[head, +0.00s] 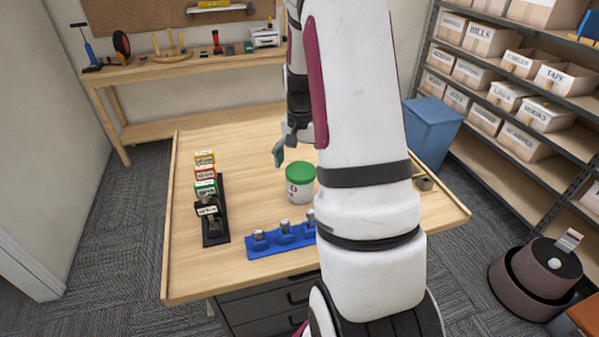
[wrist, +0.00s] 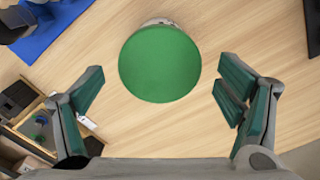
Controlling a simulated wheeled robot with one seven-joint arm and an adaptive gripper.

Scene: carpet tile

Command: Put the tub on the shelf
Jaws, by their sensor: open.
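The tub (head: 300,183) is white with a green lid and a dark mark on its side. It stands upright on the wooden worktable, just left of my arm in the head view. In the wrist view I look down on its round green lid (wrist: 160,62). My gripper (wrist: 165,110) is open, with its green-padded fingers spread wide to the lower left and lower right of the lid, not touching it. In the head view my gripper (head: 280,150) is partly hidden by my arm. The shelf (head: 500,85) is a grey metal rack with labelled boxes on the right.
A blue rack of metal pieces (head: 283,238) lies at the table's front, partly behind my arm. A black holder (head: 215,225) with coloured boxes stands at the left. A blue bin (head: 432,128) and a dark round robot (head: 540,280) stand on the right.

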